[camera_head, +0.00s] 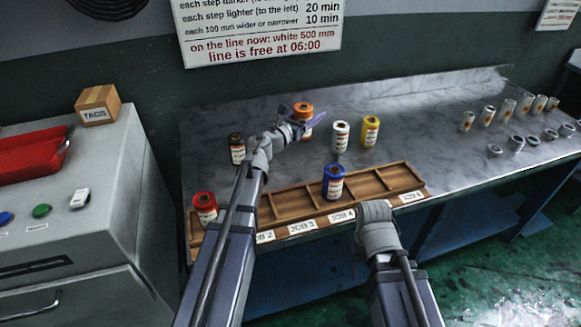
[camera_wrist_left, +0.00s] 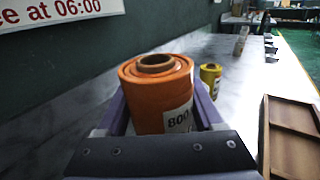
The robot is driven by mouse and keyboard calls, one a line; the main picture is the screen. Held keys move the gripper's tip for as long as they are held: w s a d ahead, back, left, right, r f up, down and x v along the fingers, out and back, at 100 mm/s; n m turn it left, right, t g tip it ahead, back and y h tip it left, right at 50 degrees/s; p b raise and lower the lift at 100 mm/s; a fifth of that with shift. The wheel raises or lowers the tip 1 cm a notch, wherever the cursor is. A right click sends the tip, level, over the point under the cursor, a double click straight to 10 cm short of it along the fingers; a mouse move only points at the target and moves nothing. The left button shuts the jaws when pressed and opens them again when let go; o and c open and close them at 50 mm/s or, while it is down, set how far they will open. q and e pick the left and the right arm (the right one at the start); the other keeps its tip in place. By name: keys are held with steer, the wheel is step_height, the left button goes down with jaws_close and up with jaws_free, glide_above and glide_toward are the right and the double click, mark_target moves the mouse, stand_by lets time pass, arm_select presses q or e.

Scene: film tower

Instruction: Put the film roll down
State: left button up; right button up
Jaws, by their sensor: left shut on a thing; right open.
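An orange film roll (camera_head: 303,110) is upright between the fingers of my left gripper (camera_head: 293,122), over the back of the marble bench. It fills the middle of the left wrist view (camera_wrist_left: 158,95), label facing right; I cannot tell if its base touches the bench. A wooden tray (camera_head: 290,200) with compartments and JOB labels lies along the bench's front edge. A red roll (camera_head: 205,207) stands at its left end and a blue roll (camera_head: 333,182) stands in it behind a JOB label. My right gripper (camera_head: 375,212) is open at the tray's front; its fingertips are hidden.
A dark roll (camera_head: 237,150), a white roll (camera_head: 340,137) and a yellow roll (camera_head: 370,131) stand behind the tray. Several small rolls and rings (camera_head: 509,107) are at the bench's right. The bench between them and the yellow roll is clear. A grey cabinet (camera_head: 85,215) stands left.

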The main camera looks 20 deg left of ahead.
arm_select(q)
steer(key=shift+s+d+f, duration=0.1)
steer(key=shift+f, duration=0.2)
step_height(320, 180, down, 10)
steer(key=b, duration=1)
steer(key=shift+r, duration=0.15)
steer(key=shift+f, duration=0.2)
steer(key=o, duration=1.5)
steer(key=shift+o, duration=0.2)
steer(key=shift+r, duration=0.1)
